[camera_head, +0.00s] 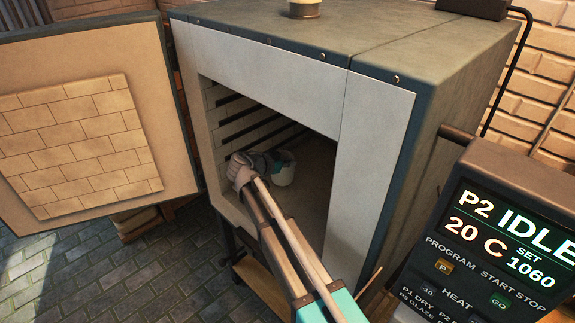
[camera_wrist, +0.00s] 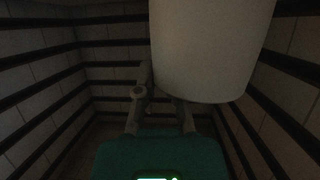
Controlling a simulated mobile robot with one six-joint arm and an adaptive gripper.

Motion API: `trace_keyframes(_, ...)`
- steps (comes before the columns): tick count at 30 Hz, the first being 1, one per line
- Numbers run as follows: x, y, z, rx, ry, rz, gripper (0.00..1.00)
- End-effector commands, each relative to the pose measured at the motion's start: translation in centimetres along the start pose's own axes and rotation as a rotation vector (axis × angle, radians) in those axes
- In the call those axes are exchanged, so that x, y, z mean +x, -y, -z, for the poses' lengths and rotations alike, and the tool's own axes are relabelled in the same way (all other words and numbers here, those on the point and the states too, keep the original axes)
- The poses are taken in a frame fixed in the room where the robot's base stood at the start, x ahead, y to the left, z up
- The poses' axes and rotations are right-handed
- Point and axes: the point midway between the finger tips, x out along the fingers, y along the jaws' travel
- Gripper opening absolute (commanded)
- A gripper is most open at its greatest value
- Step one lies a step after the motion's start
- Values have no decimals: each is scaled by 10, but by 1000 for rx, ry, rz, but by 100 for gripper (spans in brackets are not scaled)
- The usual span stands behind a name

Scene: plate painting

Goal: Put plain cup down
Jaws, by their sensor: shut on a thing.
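The plain cup (camera_head: 284,173) is a pale, whitish cup inside the open kiln (camera_head: 380,150) in the head view, low in the chamber. It fills the upper middle of the wrist view (camera_wrist: 205,45), with its lower edge showing. My gripper (camera_head: 268,164) reaches through the kiln opening and is shut on the cup at its left side. In the wrist view my gripper (camera_wrist: 165,95) is seen behind and below the cup; the fingertips are partly hidden by it. Whether the cup touches the kiln floor I cannot tell.
The kiln door (camera_head: 75,130) stands wide open at the left. Dark grooved rows line the chamber's side walls (camera_wrist: 40,70). The kiln's front frame (camera_head: 365,170) is close to the right of my arm. A control box (camera_head: 500,240) reading IDLE and 20 C stands at the right.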

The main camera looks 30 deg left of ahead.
Motion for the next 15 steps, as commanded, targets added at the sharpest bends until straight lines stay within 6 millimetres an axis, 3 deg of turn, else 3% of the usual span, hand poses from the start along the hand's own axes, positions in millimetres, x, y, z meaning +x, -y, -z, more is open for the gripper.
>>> trace_keyframes(11,2,0,-2,0,-1,-1,0)
trace_keyframes(12,2,0,-3,0,0,-1,14)
trace_keyframes(15,2,0,-2,0,0,-1,32)
